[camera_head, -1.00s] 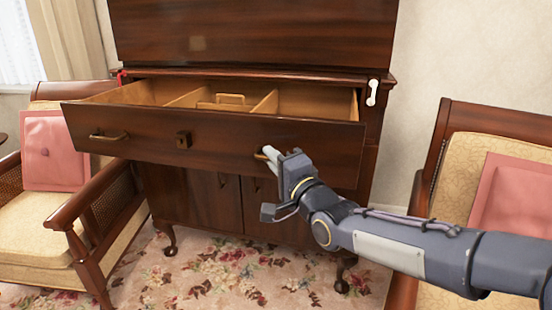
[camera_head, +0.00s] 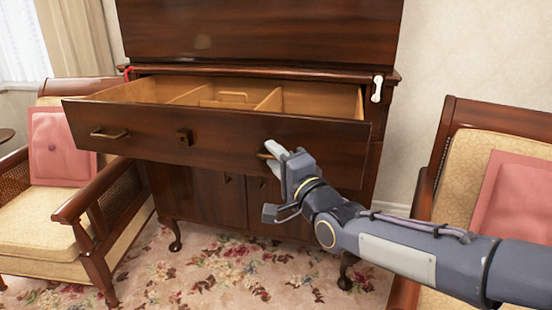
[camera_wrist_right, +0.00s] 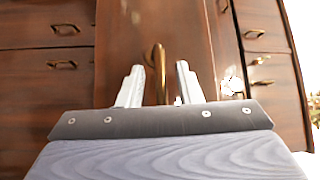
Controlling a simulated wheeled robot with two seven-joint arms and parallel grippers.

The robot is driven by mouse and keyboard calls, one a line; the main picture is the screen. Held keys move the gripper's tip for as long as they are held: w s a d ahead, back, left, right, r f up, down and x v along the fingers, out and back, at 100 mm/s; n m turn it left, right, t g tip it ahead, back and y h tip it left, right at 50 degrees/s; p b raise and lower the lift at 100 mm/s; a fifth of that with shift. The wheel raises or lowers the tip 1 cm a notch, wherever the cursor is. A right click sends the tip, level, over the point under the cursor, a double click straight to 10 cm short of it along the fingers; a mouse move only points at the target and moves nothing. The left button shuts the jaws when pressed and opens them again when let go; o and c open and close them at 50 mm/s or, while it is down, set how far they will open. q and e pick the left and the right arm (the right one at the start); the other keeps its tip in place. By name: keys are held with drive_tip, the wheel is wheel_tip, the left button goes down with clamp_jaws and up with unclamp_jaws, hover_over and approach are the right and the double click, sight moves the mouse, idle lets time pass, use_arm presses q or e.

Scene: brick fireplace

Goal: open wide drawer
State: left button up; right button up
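The wide drawer (camera_head: 235,143) of the dark wooden cabinet is pulled well out, with its divided pale interior (camera_head: 190,92) showing. Its front has a brass left handle (camera_head: 108,134), a small square lock plate (camera_head: 184,137) and a brass right handle (camera_head: 266,155). My right gripper (camera_head: 276,151) is at the right handle. In the right wrist view the two pale fingers (camera_wrist_right: 158,87) stand apart, with the brass handle (camera_wrist_right: 160,70) between them and a visible gap on each side. Whether a finger touches the handle is not clear. My left gripper is out of view.
Cabinet doors (camera_head: 215,200) sit below the drawer. A cushioned armchair (camera_head: 60,215) stands at the left, close to the drawer, and another armchair (camera_head: 490,170) at the right behind my right arm. Flowered carpet (camera_head: 220,270) lies in front.

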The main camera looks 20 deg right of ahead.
drive_tip(key=shift+s, duration=0.1)
drive_tip(key=s+d+f+p, duration=0.1)
drive_tip(key=s, duration=0.6)
drive_tip(key=shift+s, duration=0.25)
drive_tip(key=shift+d, duration=0.1)
